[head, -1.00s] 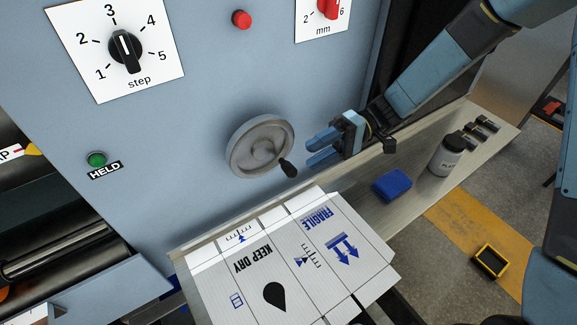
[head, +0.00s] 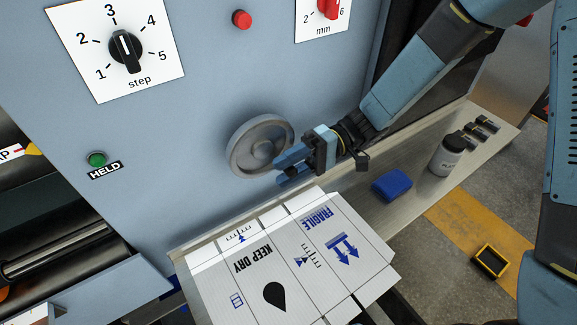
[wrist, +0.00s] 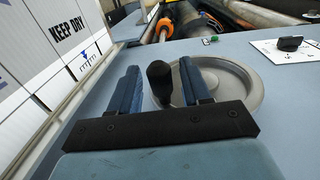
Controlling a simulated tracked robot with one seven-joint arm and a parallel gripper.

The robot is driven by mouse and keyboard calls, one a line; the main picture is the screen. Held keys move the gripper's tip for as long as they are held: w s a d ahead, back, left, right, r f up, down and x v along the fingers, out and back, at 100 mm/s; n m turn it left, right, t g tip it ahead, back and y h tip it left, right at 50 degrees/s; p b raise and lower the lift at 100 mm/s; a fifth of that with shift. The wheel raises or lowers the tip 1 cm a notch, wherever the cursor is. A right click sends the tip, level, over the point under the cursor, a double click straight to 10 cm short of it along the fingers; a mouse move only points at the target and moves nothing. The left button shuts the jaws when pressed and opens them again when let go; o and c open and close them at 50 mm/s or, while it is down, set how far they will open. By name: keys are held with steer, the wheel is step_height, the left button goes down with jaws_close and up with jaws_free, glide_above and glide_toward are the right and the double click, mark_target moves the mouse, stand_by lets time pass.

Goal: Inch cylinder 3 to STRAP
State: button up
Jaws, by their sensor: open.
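The grey handwheel (head: 254,143) is mounted on the blue machine panel. It also shows in the wrist view (wrist: 238,92). My gripper (head: 282,172) is open in front of the wheel's lower right. In the wrist view, the wheel's black crank knob (wrist: 160,83) stands between my two open fingers (wrist: 160,88), with a gap at each side. In the head view my fingers hide the knob. The step selector (head: 125,48) points up at about 3. A green HELD button (head: 96,160) is at the left. At the left edge, a yellow pointer (head: 33,150) stands beside a partly cut-off label ending in P.
A printed cardboard sheet (head: 215,285) lies below the wheel. A red button (head: 241,19) and a red mm dial (head: 328,8) are above. Rollers (head: 60,250) are at lower left.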

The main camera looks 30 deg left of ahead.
jaws_close()
stand_by(0.5)
steer(key=shift+w+d+r+t+h, duration=0.2)
steer(key=shift+w+t+h, duration=0.1)
steer(key=shift+t, duration=0.3)
jaws_free()
steer(key=v, duration=0.7)
steer(key=shift+w, duration=0.2)
steer(key=shift+d, duration=0.15)
